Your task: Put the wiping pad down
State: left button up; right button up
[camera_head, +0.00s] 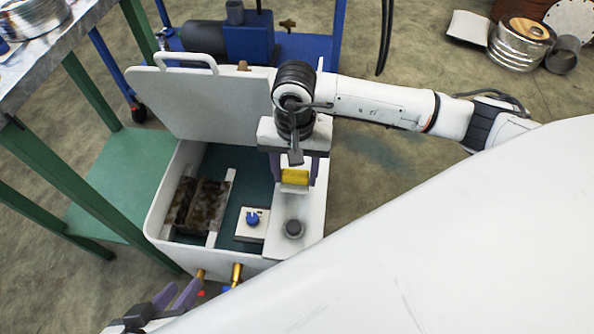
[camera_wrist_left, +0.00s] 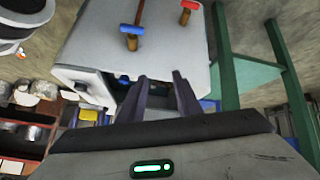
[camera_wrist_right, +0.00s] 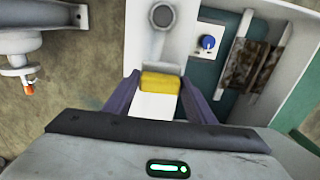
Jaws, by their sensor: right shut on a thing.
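The wiping pad (camera_head: 295,176) is a small yellow block, with a pale part beside it in the right wrist view (camera_wrist_right: 160,83). My right gripper (camera_head: 296,172) is shut on it, with one finger at each side. It is over the right part of the open white box (camera_head: 309,210), near the pale ledge with a dark round knob (camera_head: 293,229). I cannot tell whether the pad touches the ledge. My left gripper (camera_head: 181,290) is empty, its fingers apart, low in front of the box; it also shows in the left wrist view (camera_wrist_left: 160,78).
The box's lid (camera_head: 203,102) stands open at the back. Inside are a dirty brown part (camera_head: 208,199) and a small white block with a blue knob (camera_head: 252,219). Brass valves (camera_head: 236,273) stick out in front. A green frame stand (camera_head: 118,175) stands on the left.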

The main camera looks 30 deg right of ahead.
aim_at(297, 171)
jog(key=shift+w+d+f, duration=0.1)
jog(key=shift+w+d, duration=0.85)
jog(key=shift+w, duration=0.25)
notch_tip(297, 171, down, 3)
jog(key=shift+f+b, duration=0.1)
jog(key=shift+b, duration=0.8)
jog(key=shift+f, duration=0.25)
pick_arm(q)
jog(key=shift+w+d+r+h, duration=0.25)
jog(key=shift+d+r+h, duration=0.2)
jog(key=shift+d, duration=0.2)
pick_arm(e)
jog(key=o, duration=0.9)
pick_arm(q)
jog(key=shift+r, duration=0.1)
pick_arm(e)
jog(key=shift+o, duration=0.2)
